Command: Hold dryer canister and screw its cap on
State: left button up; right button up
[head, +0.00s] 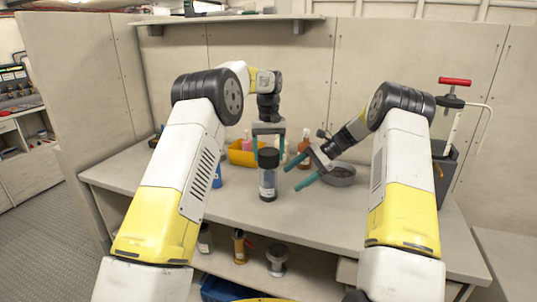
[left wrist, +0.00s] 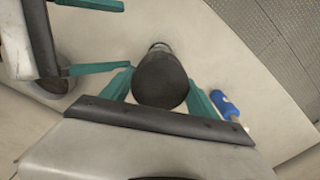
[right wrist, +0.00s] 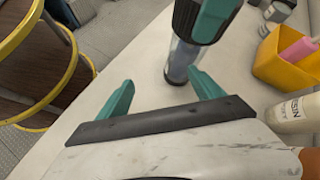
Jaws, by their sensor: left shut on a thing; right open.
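The clear dryer canister (head: 268,184) stands upright on the bench, with its black cap (head: 268,158) on top. I cannot tell whether the cap's thread is engaged. My left gripper (head: 268,148) comes from above and is shut on the cap. In the left wrist view the cap (left wrist: 160,82) sits between its teal fingers and hides most of the canister. My right gripper (head: 292,177) is open and empty, to the right of the canister, fingers pointing towards it. In the right wrist view the canister (right wrist: 181,62) is beyond the fingertips, not between them.
The bench top (head: 330,215) is clear in front of the canister. Behind are a yellow bin (head: 240,155) and an orange-brown bottle (head: 304,147). A grey bowl (head: 340,175) stands right of my right gripper. A blue-handled tool (left wrist: 225,106) lies near the canister.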

aim_at(272, 189)
jog(key=w+f+m+y, duration=0.2)
jog(key=f, duration=0.1)
jog(key=w+f+m+y, duration=0.1)
jog(key=shift+d+f+t, duration=0.3)
jog(key=shift+d+f, duration=0.05)
jog(key=shift+d, duration=0.05)
jog(key=shift+w+d+f+m+y, duration=0.1)
jog(key=shift+w+f+m+y, duration=0.25)
jog(key=shift+m+y, duration=0.4)
jog(key=shift+x, duration=4.9)
jog(key=shift+w+f, duration=0.1)
jog(key=shift+w, duration=0.1)
jog(key=c, duration=1.1)
